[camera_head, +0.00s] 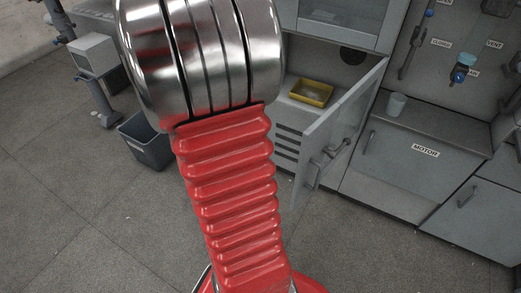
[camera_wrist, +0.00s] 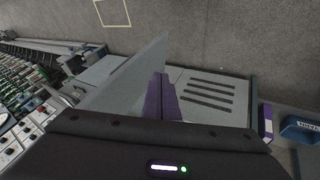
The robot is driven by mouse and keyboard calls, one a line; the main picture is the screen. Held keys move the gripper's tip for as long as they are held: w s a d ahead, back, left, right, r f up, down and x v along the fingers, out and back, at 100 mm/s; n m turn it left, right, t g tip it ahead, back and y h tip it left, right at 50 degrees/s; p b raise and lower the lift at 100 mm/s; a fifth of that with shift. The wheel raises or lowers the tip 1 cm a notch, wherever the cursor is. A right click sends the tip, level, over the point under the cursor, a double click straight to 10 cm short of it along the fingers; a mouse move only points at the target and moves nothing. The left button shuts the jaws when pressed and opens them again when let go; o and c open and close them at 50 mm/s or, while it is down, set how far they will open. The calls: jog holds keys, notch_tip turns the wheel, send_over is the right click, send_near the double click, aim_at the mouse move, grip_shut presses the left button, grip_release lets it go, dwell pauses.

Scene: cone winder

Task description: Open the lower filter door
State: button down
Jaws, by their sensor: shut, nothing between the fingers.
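The lower filter door (camera_head: 342,122) is a grey panel with a handle (camera_head: 335,150). It stands swung open, well out from the cabinet front, and the opening behind it shows. In the wrist view a pale grey panel edge-on (camera_wrist: 128,82), which looks like this door, rises just left of my gripper (camera_wrist: 160,80). My gripper's purple fingers are shut and empty, between that panel and a slotted grey surface (camera_wrist: 207,95). I cannot tell whether they touch the panel. In the head view my arm hides my gripper and the left part of the cabinet.
A yellow tray (camera_head: 312,92) sits inside the opening. A cup (camera_head: 396,104) stands on the MOTOR cabinet (camera_head: 420,165) at right. A dark bin (camera_head: 147,140) stands left of my arm. Floor in front is clear. A blue object (camera_wrist: 302,129) lies at right in the wrist view.

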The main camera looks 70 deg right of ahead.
jog(key=shift+s+d+f+m+g, duration=0.25)
jog(key=shift+s+d+m, duration=0.1)
jog(key=shift+s+d, duration=0.15)
jog(key=shift+s+d+f+m+g, duration=0.15)
jog(key=shift+s+d+f+m, duration=0.15)
jog(key=shift+s+d, duration=0.2)
jog(key=s+f, duration=0.8)
jog(key=s, duration=0.1)
jog(key=shift+s+d, duration=0.2)
jog(key=shift+d, duration=0.25)
jog(key=shift+s, duration=0.1)
